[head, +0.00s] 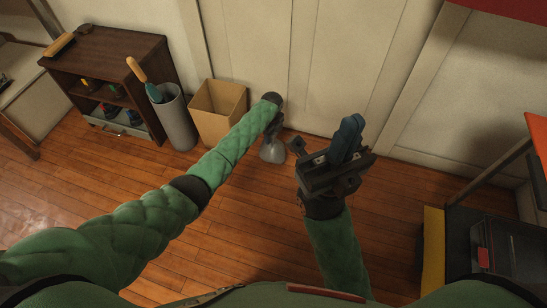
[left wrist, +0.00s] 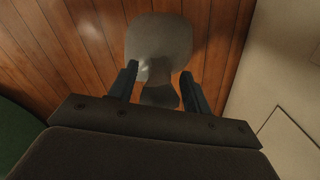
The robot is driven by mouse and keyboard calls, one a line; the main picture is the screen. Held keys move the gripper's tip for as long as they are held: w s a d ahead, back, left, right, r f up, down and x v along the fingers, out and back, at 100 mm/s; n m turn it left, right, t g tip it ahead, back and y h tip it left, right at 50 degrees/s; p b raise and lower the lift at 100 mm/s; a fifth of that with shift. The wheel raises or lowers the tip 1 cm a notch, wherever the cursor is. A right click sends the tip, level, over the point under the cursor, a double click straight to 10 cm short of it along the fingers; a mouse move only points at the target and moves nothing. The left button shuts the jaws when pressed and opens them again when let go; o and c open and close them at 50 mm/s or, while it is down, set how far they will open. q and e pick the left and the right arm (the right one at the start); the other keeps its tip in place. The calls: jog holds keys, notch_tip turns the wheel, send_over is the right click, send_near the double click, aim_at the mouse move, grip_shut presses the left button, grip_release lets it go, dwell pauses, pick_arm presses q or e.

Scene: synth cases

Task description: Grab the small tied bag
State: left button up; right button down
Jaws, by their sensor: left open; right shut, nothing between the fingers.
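The small tied bag (head: 272,151) is grey and sits on the wooden floor near the pale wall panels. In the left wrist view the bag (left wrist: 158,40) is just past the fingertips, and its darker gathered neck (left wrist: 160,95) shows between the two fingers. My left gripper (left wrist: 159,70) is open around this neck; I cannot tell whether a finger touches it. In the head view my left gripper (head: 274,127) is directly above the bag and partly covers its top. My right gripper (head: 352,125) is shut and empty, raised to the right of the bag.
An open cardboard box (head: 218,110) stands left of the bag, beside a grey bin (head: 174,118) with a teal-and-tan tool in it. A dark shelf (head: 108,75) is further left. A black-and-yellow unit (head: 434,250) is at the right. The floor around the bag is clear.

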pick_arm(q)
jog(key=shift+f, duration=0.1)
grip_shut()
dwell(0.5)
